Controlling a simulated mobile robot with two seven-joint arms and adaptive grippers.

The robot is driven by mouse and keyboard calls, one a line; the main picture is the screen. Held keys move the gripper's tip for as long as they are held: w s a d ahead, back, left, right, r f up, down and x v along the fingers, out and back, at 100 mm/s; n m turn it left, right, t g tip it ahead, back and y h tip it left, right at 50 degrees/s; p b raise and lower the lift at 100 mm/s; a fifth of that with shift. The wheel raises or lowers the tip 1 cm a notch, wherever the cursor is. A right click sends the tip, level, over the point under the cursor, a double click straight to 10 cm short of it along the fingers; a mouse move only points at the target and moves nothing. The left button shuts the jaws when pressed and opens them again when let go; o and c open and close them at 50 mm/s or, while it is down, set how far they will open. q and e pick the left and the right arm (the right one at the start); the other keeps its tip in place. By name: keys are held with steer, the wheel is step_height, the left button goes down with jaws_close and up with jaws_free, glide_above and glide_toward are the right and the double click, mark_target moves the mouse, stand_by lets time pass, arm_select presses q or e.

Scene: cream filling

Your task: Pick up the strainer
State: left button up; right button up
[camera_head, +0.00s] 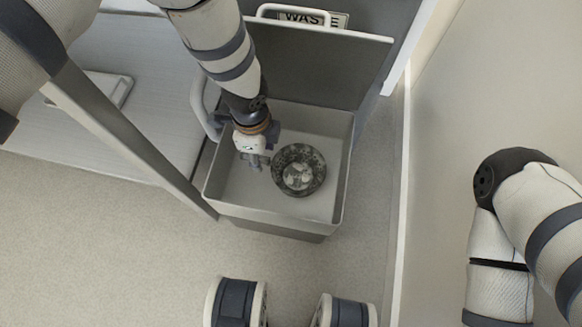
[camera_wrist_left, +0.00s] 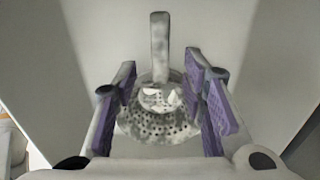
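The strainer (camera_head: 299,170) is a round, perforated metal bowl lying inside a pull-out grey bin (camera_head: 270,219), right of the middle of its floor. My left gripper (camera_head: 257,162) reaches down into the bin just left of the strainer. In the left wrist view the strainer (camera_wrist_left: 160,128) lies beyond the fingers, with its flat grey handle pointing up between them. The purple-padded fingers of my left gripper (camera_wrist_left: 163,85) are spread apart, with no visible hold on the strainer. My right arm is at the right edge of the head view; its gripper is out of view.
A grey panel (camera_head: 320,65) stands upright at the bin's back, below a partly hidden waste sign (camera_head: 305,17). A white handle (camera_head: 202,108) is left of the bin. A light counter (camera_head: 150,115) is at the left, a wall at the right.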

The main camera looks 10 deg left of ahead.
arm_select(q)
step_height(320, 180, down, 4)
steer(key=shift+r+b, duration=0.25)
steer(key=shift+b, duration=0.25)
steer(key=shift+r, duration=0.2)
jaws_close()
arm_select(e)
steer(key=shift+s+f, duration=0.2)
steer(key=shift+f, duration=0.3)
arm_select(q)
step_height(320, 180, up, 11)
steer(key=p, duration=0.5)
step_height(320, 180, up, 14)
steer(key=p, duration=1.1)
glide_above(262, 158)
steer(key=shift+s+f, duration=0.1)
steer(key=shift+f, duration=0.15)
arm_select(e)
steer(key=w+r+t, duration=0.2)
steer(key=w+r, duration=0.2)
steer(key=r, duration=0.8)
steer(key=shift+w+d+r, duration=0.25)
steer(key=shift+w+r, duration=0.05)
